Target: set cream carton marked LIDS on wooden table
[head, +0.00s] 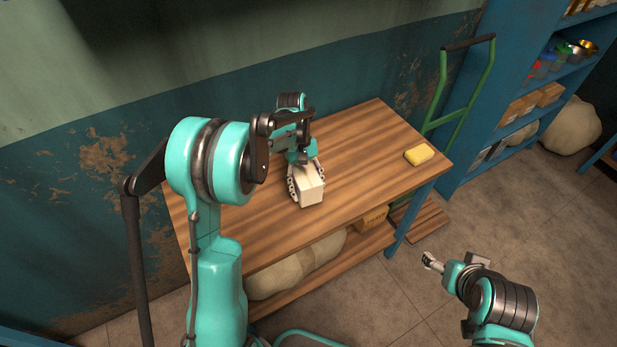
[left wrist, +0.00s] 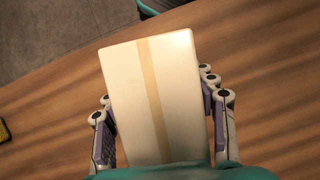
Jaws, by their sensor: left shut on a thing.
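The cream carton (head: 311,190) is at the middle of the wooden table (head: 365,135), close to its top; I cannot tell whether it touches. In the left wrist view the carton (left wrist: 150,90) shows a pale face with a tan strip down it; no LIDS marking is visible. My left gripper (head: 305,186) is shut on the carton, with a finger along each side; the fingers also show in the left wrist view (left wrist: 162,125). My right gripper (head: 430,262) is out over the floor at the lower right, away from the table; its fingertips are too small to read.
A yellow sponge-like block (head: 419,154) lies near the table's right end. A green hand truck (head: 462,95) and blue shelves (head: 510,100) stand to the right. Sacks (head: 300,268) and a cardboard box (head: 372,218) sit on the lower shelf. The tabletop around the carton is clear.

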